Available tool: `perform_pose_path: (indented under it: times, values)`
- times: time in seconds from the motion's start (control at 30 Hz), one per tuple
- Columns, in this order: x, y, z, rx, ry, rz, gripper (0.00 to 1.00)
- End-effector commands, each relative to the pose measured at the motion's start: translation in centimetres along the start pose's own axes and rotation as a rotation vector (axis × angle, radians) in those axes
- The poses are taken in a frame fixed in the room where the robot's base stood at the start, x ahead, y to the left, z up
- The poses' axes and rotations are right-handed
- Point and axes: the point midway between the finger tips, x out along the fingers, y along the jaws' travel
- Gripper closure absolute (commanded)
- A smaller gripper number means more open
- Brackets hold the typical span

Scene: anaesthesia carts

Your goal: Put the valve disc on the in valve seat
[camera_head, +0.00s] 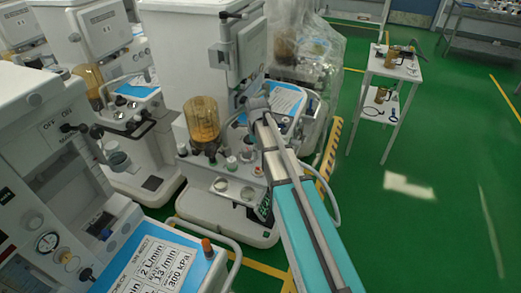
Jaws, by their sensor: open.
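The anaesthesia cart (205,60) in the middle has an amber canister (202,119) on its front block. Two round metal-rimmed openings (221,185) sit low on that block. I cannot tell whether either is the in valve seat. Several small caps and knobs (231,162) stand on the block near my arm. I cannot make out the valve disc. My arm reaches from the lower right up to the cart's right side and covers part of it. I cannot make out my gripper's fingers at its far end.
A nearer cart with a blue label sheet (165,262) stands at lower left. More carts stand behind at left. A white two-shelf trolley (387,78) with amber parts stands at upper right. The green floor (430,190) at right is clear.

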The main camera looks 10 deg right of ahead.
Motion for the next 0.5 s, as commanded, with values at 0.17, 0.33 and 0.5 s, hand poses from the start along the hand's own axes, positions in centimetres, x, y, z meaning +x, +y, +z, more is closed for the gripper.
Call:
perform_pose_path:
  times: [0.17,0.33,0.5]
  values:
    - [-1.8,0.0,0.0,0.0,0.0,0.0,0.56]
    - [-2.6,0.0,0.0,0.0,0.0,0.0,0.56]
    - [-2.9,0.0,0.0,0.0,0.0,0.0,0.56]
